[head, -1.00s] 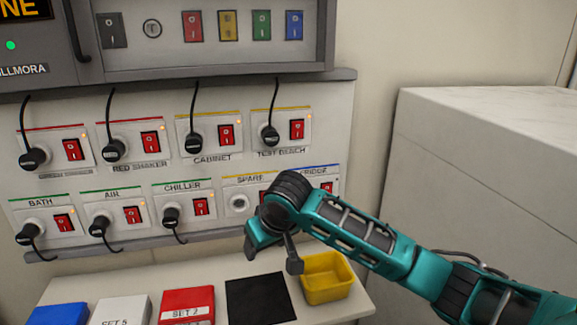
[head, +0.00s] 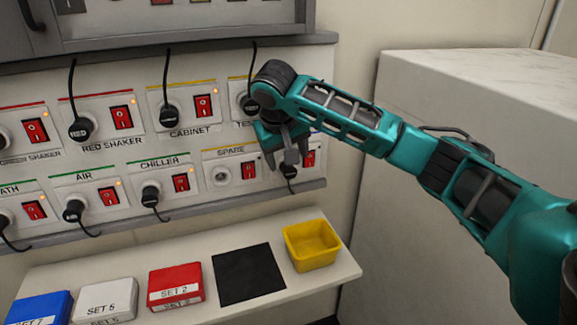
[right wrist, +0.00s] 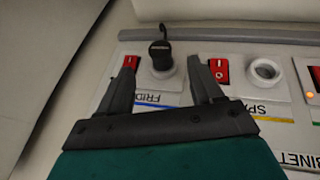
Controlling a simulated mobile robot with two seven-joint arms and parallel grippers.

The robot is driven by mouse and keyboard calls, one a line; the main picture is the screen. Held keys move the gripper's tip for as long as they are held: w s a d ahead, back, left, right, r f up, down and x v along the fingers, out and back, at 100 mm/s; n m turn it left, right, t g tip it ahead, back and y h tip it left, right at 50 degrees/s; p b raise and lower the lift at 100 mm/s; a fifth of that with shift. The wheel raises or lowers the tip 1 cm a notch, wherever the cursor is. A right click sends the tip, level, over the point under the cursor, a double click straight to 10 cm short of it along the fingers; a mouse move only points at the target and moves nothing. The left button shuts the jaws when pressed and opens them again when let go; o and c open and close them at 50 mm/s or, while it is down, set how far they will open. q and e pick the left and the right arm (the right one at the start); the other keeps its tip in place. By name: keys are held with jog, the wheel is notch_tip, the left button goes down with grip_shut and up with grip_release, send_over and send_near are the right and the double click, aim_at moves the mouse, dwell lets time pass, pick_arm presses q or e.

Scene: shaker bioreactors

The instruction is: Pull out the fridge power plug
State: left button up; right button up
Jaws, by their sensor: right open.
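The fridge plug (head: 288,172) is a black plug in the lower row of the socket panel, at its right end, partly hidden behind my right gripper in the head view. In the right wrist view the plug (right wrist: 161,58) sits in its socket with its cord running up the picture. The label there reads upside down and is partly covered by a finger. My right gripper (right wrist: 161,62) is open, with one fingertip on each side of the plug and gaps between. It also shows in the head view (head: 282,160). My left gripper is not in view.
Red switches sit close beside the plug, including the fridge switch (right wrist: 131,62). The empty SPARE socket (head: 222,176) is to its left in the head view. Below are a shelf with a yellow bin (head: 311,246), a black mat (head: 249,274) and a red box (head: 176,287).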

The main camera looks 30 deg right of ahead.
aim_at(290, 171)
jog(key=x, duration=0.6)
jog(key=c, duration=1.2)
jog(key=shift+s, duration=0.2)
jog(key=shift+s+a, duration=0.15)
jog(key=shift+s, duration=0.25)
jog(key=shift+s, duration=0.35)
jog(key=shift+s+a, duration=0.15)
jog(key=shift+s, duration=0.15)
